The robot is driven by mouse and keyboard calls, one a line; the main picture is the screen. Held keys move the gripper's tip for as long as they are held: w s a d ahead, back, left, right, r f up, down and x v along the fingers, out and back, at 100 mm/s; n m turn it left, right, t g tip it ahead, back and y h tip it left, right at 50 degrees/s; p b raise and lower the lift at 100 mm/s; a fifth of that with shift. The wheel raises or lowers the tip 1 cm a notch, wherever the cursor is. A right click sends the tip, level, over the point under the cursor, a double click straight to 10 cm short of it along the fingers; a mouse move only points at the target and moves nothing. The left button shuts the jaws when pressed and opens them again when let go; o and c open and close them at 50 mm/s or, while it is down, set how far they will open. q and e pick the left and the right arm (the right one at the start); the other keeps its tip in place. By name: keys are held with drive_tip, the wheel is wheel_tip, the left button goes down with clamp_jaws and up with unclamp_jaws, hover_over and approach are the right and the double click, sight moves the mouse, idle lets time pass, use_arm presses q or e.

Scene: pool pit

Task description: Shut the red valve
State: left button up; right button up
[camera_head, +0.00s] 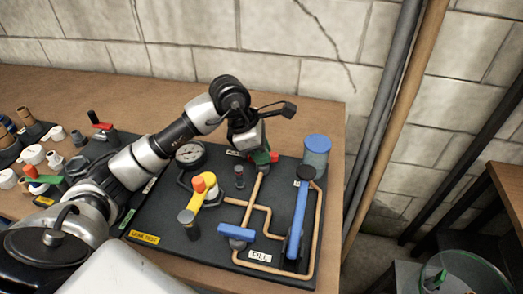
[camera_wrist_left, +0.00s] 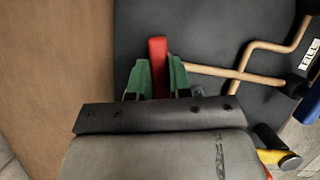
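The red valve's handle (camera_wrist_left: 158,66) is a red bar seen upright in the wrist view. A small part of it shows red in the head view (camera_head: 274,156), beside the end of a copper pipe on the black board. My left gripper (camera_head: 262,157) is down at the board's back edge. Its green fingers (camera_wrist_left: 159,78) stand on both sides of the red bar, very close to it. Whether they press on it I cannot tell. The valve's body is hidden by the gripper. My right gripper is not in view.
The black board (camera_head: 160,220) bears a gauge (camera_head: 189,153), a yellow fitting with an orange knob (camera_head: 205,188), a blue lever (camera_head: 299,218), a blue handle (camera_head: 236,232) and a blue-capped cylinder (camera_head: 317,150). Several loose fittings lie left. A stone wall stands behind.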

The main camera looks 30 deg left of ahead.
use_arm(q)
clamp_jaws()
drive_tip(key=shift+f+m+b, duration=0.15)
drive_tip(key=shift+m+b, duration=0.65)
drive_tip(key=shift+b, duration=0.1)
drive_tip(key=shift+m+g+b, duration=0.3)
drive_tip(key=shift+m+g, duration=0.2)
drive_tip(key=shift+m, duration=0.1)
drive_tip(key=shift+r, duration=0.2)
drive_tip(key=o, duration=0.7)
unclamp_jaws()
drive_tip(key=shift+h, duration=0.3)
drive_tip(key=shift+o, duration=0.2)
drive_tip(key=shift+r, duration=0.1)
drive_tip(key=w+v, duration=0.1)
drive_tip(key=v, duration=0.9)
drive_tip(key=shift+s+r, duration=0.3)
drive_tip(key=shift+s, duration=0.2)
